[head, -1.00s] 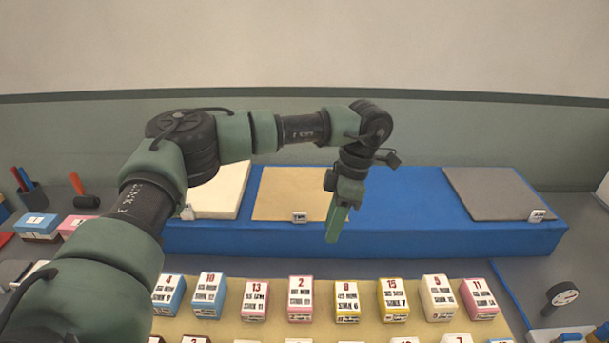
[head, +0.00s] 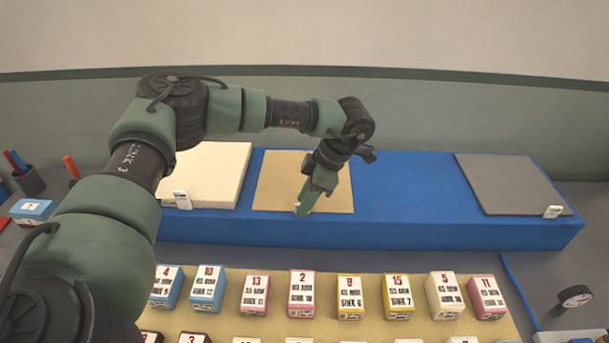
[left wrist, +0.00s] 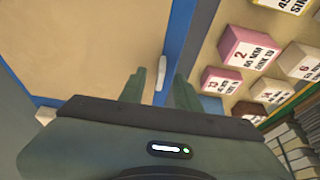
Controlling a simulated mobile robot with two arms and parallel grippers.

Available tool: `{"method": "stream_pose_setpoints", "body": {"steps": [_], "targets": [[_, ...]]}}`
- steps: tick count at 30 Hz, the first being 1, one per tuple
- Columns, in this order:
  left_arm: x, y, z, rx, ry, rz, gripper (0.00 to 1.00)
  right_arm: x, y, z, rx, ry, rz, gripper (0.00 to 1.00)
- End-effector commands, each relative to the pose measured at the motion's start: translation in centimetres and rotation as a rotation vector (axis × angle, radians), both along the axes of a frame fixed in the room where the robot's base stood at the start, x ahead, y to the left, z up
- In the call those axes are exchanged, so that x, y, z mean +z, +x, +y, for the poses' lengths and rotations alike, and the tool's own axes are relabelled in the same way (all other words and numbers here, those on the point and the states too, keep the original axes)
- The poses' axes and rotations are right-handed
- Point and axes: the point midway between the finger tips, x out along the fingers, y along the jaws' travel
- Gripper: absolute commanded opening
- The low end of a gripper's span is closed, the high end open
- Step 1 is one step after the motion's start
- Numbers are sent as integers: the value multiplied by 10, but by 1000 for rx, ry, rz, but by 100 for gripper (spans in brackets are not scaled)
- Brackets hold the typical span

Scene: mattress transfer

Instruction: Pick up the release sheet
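A thin tan sheet (head: 330,192), which I take to be the release sheet, lies flat on the long blue block (head: 410,215). It also fills the upper left of the left wrist view (left wrist: 85,45). A small white tab (left wrist: 162,68) sits at its front edge. My left gripper (head: 302,208) points down over that front edge and hides the tab in the head view. In the left wrist view, its two fingers (left wrist: 160,82) stand apart with the tab showing just beyond the gap between them. Whether they touch it I cannot tell. My right gripper is out of view.
A thick cream slab (head: 215,172) and a grey sheet (head: 510,183) also lie on the blue block, each with a white tab. Rows of numbered boxes (head: 302,292) stand on a tan mat in front. A dial gauge (head: 575,297) is at right.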

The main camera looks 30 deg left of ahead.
Motion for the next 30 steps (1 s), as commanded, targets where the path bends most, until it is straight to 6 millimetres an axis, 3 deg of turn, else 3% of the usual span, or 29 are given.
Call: {"method": "stream_pose_setpoints", "body": {"steps": [7, 11, 23, 30], "targets": [[-3, 0, 1, 0, 0, -1, 33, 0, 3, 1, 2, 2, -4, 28], [-3, 0, 1, 0, 0, -1, 0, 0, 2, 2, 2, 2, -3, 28], [-1, 0, 1, 0, 0, -1, 0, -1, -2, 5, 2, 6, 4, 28], [18, 1, 1, 0, -3, -5, 0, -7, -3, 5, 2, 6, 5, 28]]}}
